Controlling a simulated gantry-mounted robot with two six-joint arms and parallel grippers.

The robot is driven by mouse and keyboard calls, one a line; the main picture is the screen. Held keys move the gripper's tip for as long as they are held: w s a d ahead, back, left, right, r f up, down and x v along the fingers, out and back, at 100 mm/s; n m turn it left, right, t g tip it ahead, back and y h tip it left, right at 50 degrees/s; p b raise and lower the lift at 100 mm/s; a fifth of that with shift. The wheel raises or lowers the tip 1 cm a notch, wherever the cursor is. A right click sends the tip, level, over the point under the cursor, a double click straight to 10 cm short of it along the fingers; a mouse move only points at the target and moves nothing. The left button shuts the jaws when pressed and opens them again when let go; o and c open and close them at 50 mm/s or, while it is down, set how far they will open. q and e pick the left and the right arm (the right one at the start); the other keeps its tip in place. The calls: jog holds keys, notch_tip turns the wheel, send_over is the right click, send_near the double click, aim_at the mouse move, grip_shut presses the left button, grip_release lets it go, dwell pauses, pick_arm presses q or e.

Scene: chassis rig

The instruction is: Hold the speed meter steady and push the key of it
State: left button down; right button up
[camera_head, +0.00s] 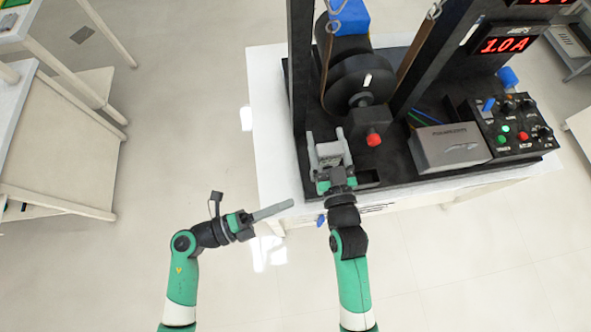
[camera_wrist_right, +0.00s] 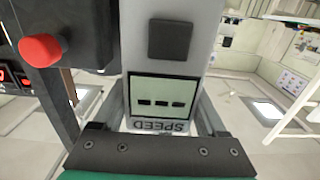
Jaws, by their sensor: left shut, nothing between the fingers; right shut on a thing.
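The speed meter (camera_head: 329,153) is a grey block near the front left of the black rig base, and my right gripper (camera_head: 331,150) is shut on it, one finger on each side. In the right wrist view the speed meter (camera_wrist_right: 172,20) fills the middle. Its dark square key (camera_wrist_right: 170,40) is above a display (camera_wrist_right: 162,103) with three dashes and an upside-down SPEED label. My left gripper (camera_head: 288,204) is shut and empty, to the left of and below the speed meter, apart from it, near the table's front left edge.
A red knob (camera_head: 374,139) on a black block stands right of the speed meter; it also shows in the right wrist view (camera_wrist_right: 40,50). A grey box (camera_head: 450,147) and a button panel (camera_head: 510,125) are further right. Black posts rise behind. The white table's left strip (camera_head: 270,130) is clear.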

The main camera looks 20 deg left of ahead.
jog(key=shift+f, duration=0.2)
jog(key=o, duration=1.5)
jog(key=shift+r, duration=0.1)
